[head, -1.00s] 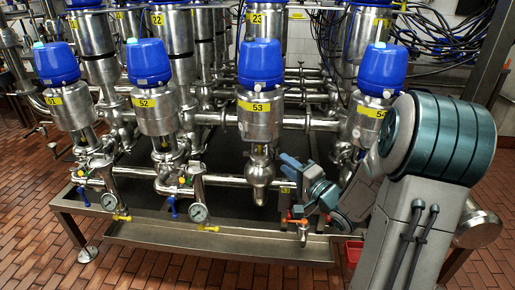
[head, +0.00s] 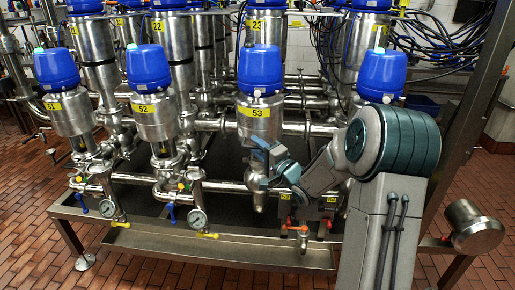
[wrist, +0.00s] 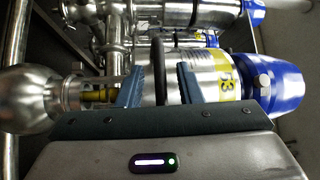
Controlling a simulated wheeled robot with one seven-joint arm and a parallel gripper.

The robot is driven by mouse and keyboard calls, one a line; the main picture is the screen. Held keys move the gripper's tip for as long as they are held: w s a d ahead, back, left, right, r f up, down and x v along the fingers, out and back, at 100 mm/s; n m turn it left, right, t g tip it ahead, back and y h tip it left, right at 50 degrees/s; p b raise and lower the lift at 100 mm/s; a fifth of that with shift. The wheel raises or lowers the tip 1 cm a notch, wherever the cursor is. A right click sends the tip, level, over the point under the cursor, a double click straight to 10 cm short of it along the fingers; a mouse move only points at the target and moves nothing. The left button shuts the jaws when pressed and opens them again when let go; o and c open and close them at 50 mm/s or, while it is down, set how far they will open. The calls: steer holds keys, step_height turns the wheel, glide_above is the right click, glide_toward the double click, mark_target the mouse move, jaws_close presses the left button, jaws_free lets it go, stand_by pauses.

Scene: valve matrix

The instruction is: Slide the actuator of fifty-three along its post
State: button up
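The actuator of fifty-three (head: 260,122) is a silver cylinder with a yellow "53" label and a blue cap (head: 260,72). It stands upright above its silver valve body in the head view. In the wrist view the actuator (wrist: 205,62) lies sideways, its blue cap (wrist: 280,88) at right and the round valve body (wrist: 28,98) at left. A yellowish stretch of post (wrist: 98,95) shows between them. My gripper (head: 261,150) is at the actuator's lower end. In the wrist view its two blue fingers (wrist: 160,88) stand apart, with a black ring behind the gap. Contact cannot be told.
Actuators 52 (head: 154,112) and 51 (head: 70,112) stand to the left, and a blue-capped one (head: 382,72) stands to the right behind my arm. Red-handled valves (head: 288,225) and a metal tray edge (head: 220,250) lie below. Pipes crowd the space behind.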

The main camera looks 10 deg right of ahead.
mark_target(258, 91)
steer(key=shift+w+a, duration=0.1)
steer(key=shift+w, duration=0.1)
jaws_close()
steer(key=shift+r, duration=0.2)
step_height(258, 91, up, 17)
steer(key=p, duration=1.4)
steer(key=shift+r, duration=0.2)
jaws_free()
steer(key=shift+r, duration=0.1)
